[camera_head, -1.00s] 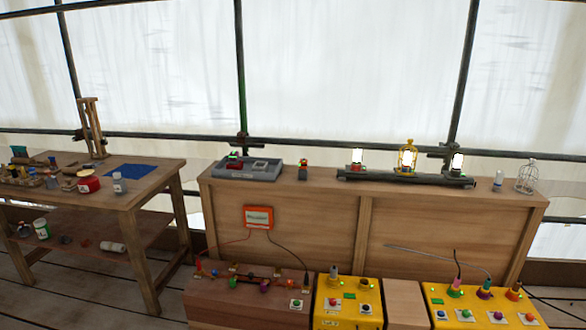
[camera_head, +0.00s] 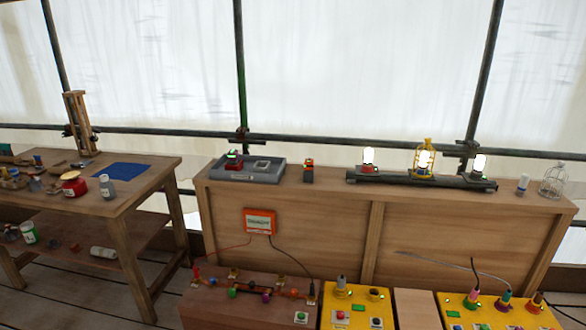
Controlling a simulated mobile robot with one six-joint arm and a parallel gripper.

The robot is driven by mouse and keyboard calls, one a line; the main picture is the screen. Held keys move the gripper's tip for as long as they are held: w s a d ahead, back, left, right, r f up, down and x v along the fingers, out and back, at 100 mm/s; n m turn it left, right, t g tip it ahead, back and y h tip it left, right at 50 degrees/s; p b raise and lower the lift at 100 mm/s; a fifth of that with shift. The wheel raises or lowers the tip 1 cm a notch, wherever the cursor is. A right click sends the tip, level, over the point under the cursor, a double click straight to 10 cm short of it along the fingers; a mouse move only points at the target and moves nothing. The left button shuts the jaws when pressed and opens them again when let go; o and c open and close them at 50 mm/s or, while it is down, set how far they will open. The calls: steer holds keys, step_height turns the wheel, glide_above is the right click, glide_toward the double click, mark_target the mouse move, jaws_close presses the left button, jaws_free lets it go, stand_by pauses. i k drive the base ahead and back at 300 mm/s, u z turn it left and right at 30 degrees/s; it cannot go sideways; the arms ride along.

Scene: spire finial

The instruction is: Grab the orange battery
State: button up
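A small upright block with an orange top and a dark lower part (camera_head: 308,170) stands on the wooden bench top, right of the grey tray. It may be the orange battery, but it is too small to be sure. The grey tray (camera_head: 238,175) has a dark red unit (camera_head: 233,160) with a green light in its left slot. Its right slot looks empty. An orange box (camera_head: 260,222) with a pale label is on the bench's front panel, with two wires hanging from it. My gripper is not in view.
A dark rail with lit lamps (camera_head: 425,181), one in a yellow cage, lies on the bench right of centre. A white bottle and a wire cage (camera_head: 552,180) stand beyond it. Low yellow control boxes (camera_head: 352,308) stand in front. A cluttered worktable (camera_head: 150,190) is at left.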

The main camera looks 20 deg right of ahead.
mark_target(309, 171)
steer(key=u, duration=0.55)
steer(key=i, duration=1.3)
steer(key=u, duration=0.35)
